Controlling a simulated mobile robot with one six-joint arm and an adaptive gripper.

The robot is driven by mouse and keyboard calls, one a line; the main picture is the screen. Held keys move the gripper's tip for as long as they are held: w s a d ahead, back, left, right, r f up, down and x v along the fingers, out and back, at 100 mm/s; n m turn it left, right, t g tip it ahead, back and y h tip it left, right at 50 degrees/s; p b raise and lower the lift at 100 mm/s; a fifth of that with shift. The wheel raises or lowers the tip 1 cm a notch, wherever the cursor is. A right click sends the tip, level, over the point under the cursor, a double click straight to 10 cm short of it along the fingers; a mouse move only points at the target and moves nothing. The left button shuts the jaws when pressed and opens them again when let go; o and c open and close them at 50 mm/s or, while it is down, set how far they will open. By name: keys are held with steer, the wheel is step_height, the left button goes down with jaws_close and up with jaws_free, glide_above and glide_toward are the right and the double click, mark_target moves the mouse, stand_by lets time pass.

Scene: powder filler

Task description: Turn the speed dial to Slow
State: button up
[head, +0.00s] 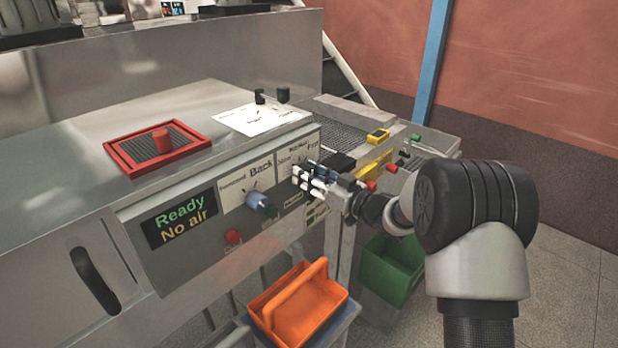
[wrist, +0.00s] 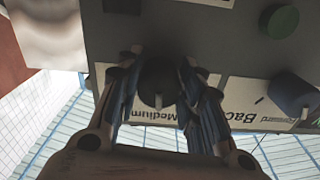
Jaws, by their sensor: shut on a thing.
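The speed dial (wrist: 157,84) is a dark round knob on the grey control panel, seen between my fingers in the wrist view. Its white label plate (wrist: 145,139) shows "Medium". My gripper (head: 312,180) is at the panel front in the head view, with its fingers on both sides of the dial and shut on it. It also shows in the wrist view (wrist: 159,76). In the head view the fingers hide the dial; part of the speed label (head: 290,157) shows above them.
A blue Forward/Back dial (head: 262,204) sits left of my gripper, with a red button (head: 233,237) below it. A display (head: 180,217) reads "Ready, No air". An orange basket (head: 300,312) stands below the panel, and a green bin (head: 391,270) is to the right.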

steer(key=n+b, duration=0.4)
steer(key=shift+f+n, duration=0.2)
steer(key=shift+n, duration=0.1)
steer(key=shift+d+r+n+b, duration=0.1)
steer(key=shift+n+b, duration=1.5)
steer(key=shift+b, duration=0.05)
steer(key=shift+n, duration=0.3)
steer(key=shift+c, duration=0.2)
steer(key=o, duration=1.1)
steer(key=shift+r, duration=0.1)
steer(key=v, duration=1.2)
